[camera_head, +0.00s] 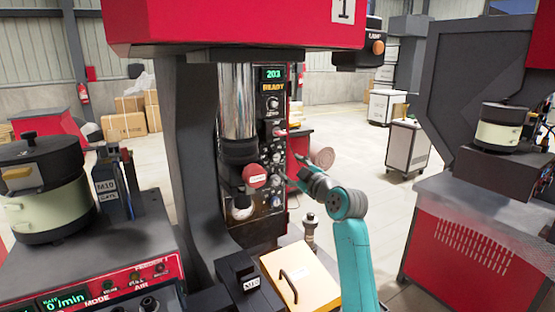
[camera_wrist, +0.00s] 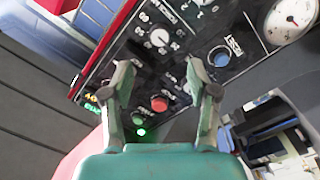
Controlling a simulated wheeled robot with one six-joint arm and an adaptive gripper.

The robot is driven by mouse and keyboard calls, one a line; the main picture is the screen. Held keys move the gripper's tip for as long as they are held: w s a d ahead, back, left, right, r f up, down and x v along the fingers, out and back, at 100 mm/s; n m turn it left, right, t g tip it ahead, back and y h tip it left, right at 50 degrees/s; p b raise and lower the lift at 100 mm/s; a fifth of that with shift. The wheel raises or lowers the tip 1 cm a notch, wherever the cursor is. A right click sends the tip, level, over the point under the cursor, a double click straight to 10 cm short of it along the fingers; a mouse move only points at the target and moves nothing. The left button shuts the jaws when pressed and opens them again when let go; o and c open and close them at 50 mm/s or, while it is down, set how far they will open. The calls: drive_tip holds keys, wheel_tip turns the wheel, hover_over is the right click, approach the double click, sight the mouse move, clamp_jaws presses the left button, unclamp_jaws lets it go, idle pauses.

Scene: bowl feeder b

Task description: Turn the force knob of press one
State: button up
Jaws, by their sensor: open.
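Press one (camera_head: 235,25) has a red head marked 1 and a dark control panel (camera_head: 275,150) facing right, with a green 203 and yellow READY display (camera_head: 272,74). A pale knob (camera_head: 272,103) sits below the display; its label is too small to read. My gripper (camera_head: 292,165) is open and empty in front of the panel's right side. In the wrist view its two fingers (camera_wrist: 160,72) stand apart before the panel. A white-capped knob with a scale (camera_wrist: 158,37) lies just beyond the tips. I cannot tell which knob is the force knob.
The wrist view shows a red button (camera_wrist: 159,103), a blue knob (camera_wrist: 220,58) and a round gauge (camera_wrist: 292,18) near the fingers. A red mushroom button (camera_head: 254,175) sticks out from the press.

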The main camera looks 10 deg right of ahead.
sight(276, 157)
drive_tip(key=x, duration=0.9)
drive_tip(key=shift+w, duration=0.25)
clamp_jaws()
